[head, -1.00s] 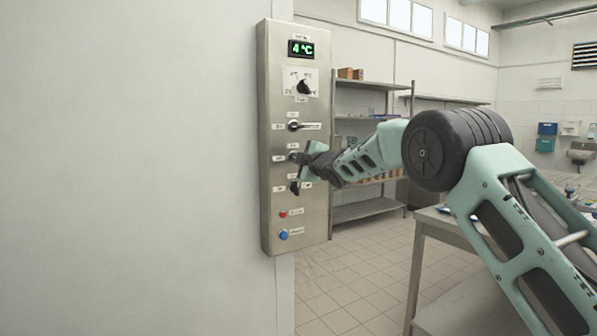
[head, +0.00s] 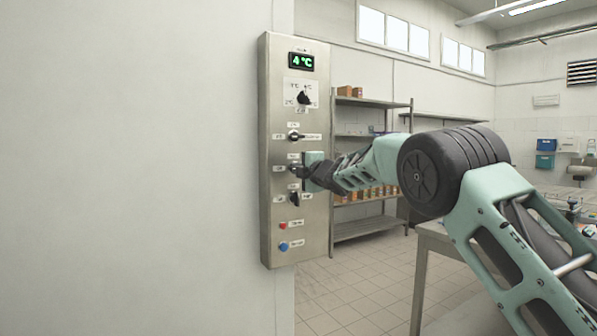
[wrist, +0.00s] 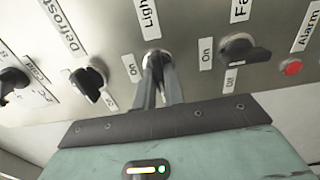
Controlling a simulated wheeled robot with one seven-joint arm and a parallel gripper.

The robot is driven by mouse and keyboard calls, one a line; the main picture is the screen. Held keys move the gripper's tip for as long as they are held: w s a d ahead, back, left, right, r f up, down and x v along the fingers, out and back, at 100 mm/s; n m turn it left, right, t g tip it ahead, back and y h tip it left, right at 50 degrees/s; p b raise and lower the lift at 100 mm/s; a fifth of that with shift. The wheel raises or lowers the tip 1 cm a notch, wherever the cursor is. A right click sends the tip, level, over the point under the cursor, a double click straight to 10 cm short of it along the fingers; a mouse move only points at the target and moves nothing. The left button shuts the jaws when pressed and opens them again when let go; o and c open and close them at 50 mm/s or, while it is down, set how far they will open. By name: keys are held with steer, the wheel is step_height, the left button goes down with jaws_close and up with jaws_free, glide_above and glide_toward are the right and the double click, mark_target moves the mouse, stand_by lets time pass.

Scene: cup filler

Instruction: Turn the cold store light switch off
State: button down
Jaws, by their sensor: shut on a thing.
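The steel control panel (head: 267,150) is fixed to the edge of the pale wall in the head view. Its light switch (wrist: 150,56), under the "Light" label (wrist: 148,18), shows only as a small bit of its mount behind the fingers. An "On" label (wrist: 130,68) is to its left in the wrist view; its other label and the lever's direction are hidden. My gripper (wrist: 160,72) is shut on the switch, with the fingers close together. In the head view my gripper (head: 300,172) reaches the panel from the right.
The defrost knob (wrist: 88,82) and the fan knob (wrist: 245,52) flank the fingers closely. A red alarm button (wrist: 291,67) is farther right. The display (head: 302,61) reads 4 °C. Shelving (head: 372,228) and a table (head: 432,240) stand behind and right.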

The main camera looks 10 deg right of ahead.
steer(key=c, duration=1.5)
jaws_free()
steer(key=shift+s, duration=0.1)
steer(key=b+v, duration=0.5)
steer(key=v, duration=1.2)
steer(key=shift+s, duration=0.1)
